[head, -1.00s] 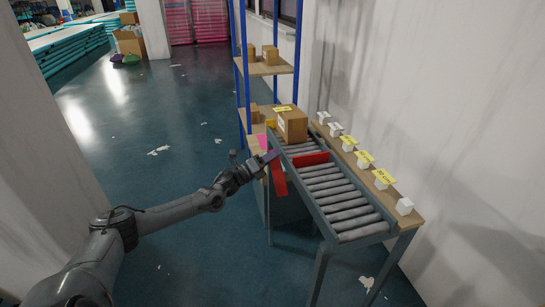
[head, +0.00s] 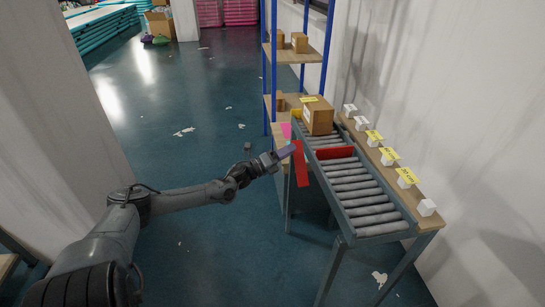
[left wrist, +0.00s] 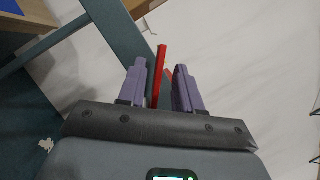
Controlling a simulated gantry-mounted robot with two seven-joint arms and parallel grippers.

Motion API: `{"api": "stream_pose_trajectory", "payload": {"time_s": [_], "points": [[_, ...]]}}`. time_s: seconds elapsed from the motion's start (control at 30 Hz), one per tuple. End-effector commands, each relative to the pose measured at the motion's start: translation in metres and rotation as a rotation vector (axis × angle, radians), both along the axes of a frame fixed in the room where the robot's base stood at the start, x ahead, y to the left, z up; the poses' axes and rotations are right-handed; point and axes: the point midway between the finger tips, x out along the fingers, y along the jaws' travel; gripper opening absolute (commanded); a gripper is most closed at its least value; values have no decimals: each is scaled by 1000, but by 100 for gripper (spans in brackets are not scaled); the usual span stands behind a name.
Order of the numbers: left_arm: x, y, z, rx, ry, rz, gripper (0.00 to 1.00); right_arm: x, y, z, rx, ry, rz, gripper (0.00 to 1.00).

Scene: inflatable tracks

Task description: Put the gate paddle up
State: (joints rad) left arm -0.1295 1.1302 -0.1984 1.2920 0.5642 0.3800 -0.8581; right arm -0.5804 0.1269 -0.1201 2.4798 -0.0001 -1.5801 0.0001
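A red gate paddle (head: 300,166) hangs down at the left side of the roller conveyor (head: 362,193) in the head view. A red bar (head: 334,153) lies across the rollers beside it. My left gripper (head: 285,153) is at the upper part of the paddle. In the left wrist view its two purple fingers (left wrist: 160,88) stand apart on either side of a red strip (left wrist: 158,72), which is nearer the left finger; a gap shows on the right. Whether the left finger touches it I cannot tell. My right gripper is not in view.
A cardboard box (head: 318,118) with a yellow label sits on the rollers beyond the red bar. White blocks and yellow labels line a wooden ledge (head: 414,197) along the right. A blue-posted shelf (head: 294,54) stands behind. Open floor (head: 190,150) lies left.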

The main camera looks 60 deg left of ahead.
Motion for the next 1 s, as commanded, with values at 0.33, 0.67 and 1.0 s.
{"api": "stream_pose_trajectory", "payload": {"time_s": [0.33,0.67,1.0], "points": [[-47,-1,-9,-2,2,-2,34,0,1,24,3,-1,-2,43],[-64,-1,-14,-1,-1,-1,34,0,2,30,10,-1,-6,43],[-64,-1,-14,-1,-1,-1,34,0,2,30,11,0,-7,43]]}}
